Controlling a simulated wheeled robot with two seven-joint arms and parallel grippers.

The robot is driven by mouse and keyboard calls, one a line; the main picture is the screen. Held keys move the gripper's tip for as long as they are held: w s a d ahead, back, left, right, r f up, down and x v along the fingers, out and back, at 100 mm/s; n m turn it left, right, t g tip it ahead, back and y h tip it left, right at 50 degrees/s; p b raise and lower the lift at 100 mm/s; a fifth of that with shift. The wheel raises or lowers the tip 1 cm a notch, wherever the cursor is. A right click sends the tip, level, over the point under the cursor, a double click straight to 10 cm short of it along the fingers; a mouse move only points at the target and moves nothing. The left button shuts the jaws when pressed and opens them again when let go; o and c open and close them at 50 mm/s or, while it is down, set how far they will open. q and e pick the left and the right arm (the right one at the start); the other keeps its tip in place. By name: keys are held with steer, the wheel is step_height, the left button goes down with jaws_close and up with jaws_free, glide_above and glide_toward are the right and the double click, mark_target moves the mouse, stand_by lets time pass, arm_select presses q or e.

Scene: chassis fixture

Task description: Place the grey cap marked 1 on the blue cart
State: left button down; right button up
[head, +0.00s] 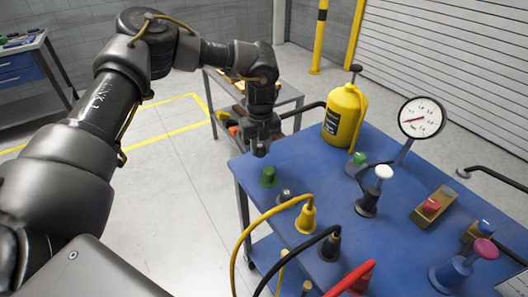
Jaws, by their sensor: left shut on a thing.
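My left gripper (262,134) hangs pointing down over the far left edge of the blue cart (300,155). It is shut on a small grey piece (260,149), which looks like the grey cap; no number can be read on it. The piece shows just above and behind a green cap (268,176) on the cart, apart from it. Another small grey piece (285,196) stands on the cart in front of the green cap. My right gripper is not in view.
A yellow bottle (344,115), a pressure gauge (422,118), a white-topped knob (383,173) and a red button box (433,205) stand on the cart. Yellow (306,217) and black (330,247) cabled plugs stand in front. A grey tool trolley (285,93) is behind my gripper.

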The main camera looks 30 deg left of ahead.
mark_target(264, 154)
arm_select(q)
steer(key=shift+w+f, duration=0.55)
steer(key=shift+f, duration=0.15)
steer(key=shift+w+d+f+p, duration=0.1)
steer(key=shift+w+f+p, duration=0.1)
steer(key=shift+f+p, duration=0.2)
step_height(264, 154, down, 2)
steer(key=shift+f+p, duration=0.15)
steer(key=shift+p, duration=0.4)
steer(key=shift+w+f, duration=0.1)
steer(key=shift+f, duration=0.15)
steer(key=shift+f, duration=0.15)
steer(key=c, duration=1.1)
jaws_free()
